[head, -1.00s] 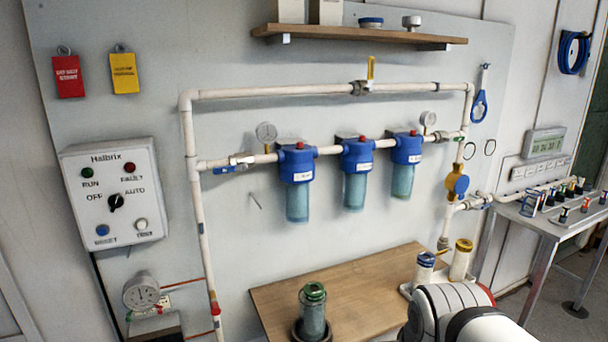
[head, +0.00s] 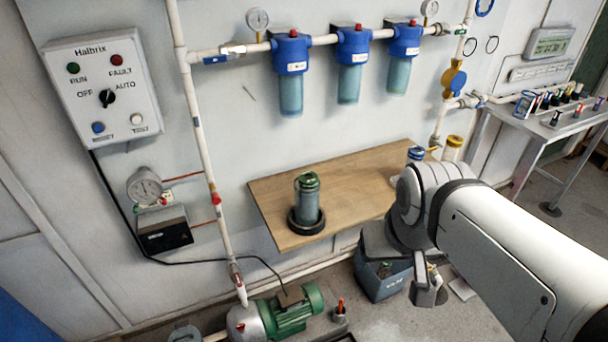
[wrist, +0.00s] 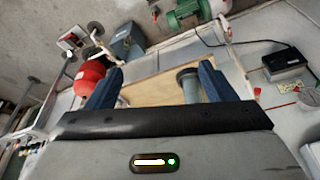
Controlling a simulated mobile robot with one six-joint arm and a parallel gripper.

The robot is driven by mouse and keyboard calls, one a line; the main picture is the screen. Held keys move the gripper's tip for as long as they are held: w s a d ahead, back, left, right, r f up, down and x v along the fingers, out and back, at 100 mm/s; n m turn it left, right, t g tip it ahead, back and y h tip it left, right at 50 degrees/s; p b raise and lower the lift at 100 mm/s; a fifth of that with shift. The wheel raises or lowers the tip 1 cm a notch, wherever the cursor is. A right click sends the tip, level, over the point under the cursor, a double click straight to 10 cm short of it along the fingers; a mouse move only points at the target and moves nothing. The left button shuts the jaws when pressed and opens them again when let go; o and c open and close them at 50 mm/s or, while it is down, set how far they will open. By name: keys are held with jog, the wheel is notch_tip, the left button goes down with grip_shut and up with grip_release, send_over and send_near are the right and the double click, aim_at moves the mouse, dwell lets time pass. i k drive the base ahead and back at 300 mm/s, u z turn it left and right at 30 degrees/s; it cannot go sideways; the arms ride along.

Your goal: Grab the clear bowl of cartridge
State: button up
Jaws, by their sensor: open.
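A clear, bluish bowl (head: 308,205) with a green top stands upright in a dark round base (head: 306,222) on the wooden shelf. Three blue-headed housings with clear bluish bowls hang on the wall pipe: left (head: 291,92), middle (head: 350,82) and right (head: 400,72). In the wrist view, my gripper (wrist: 160,68) is open, its two blue fingers spread wide with nothing held. A grey cylinder (wrist: 188,82) shows beside the right finger, partly hidden by it; I cannot tell how far off it is. My arm reaches in from the right in the head view.
The wooden shelf (head: 262,190) has bare room around the bowl. Below are a blue bin (head: 385,285) and a green motor pump (head: 290,312). A control box (head: 104,88) hangs at left.

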aim_at(307, 203)
jog(key=u, duration=1.15)
jog(key=k, duration=1.05)
jog(key=z, duration=0.35)
jog(key=i, duration=1.45)
jog(key=z, duration=0.05)
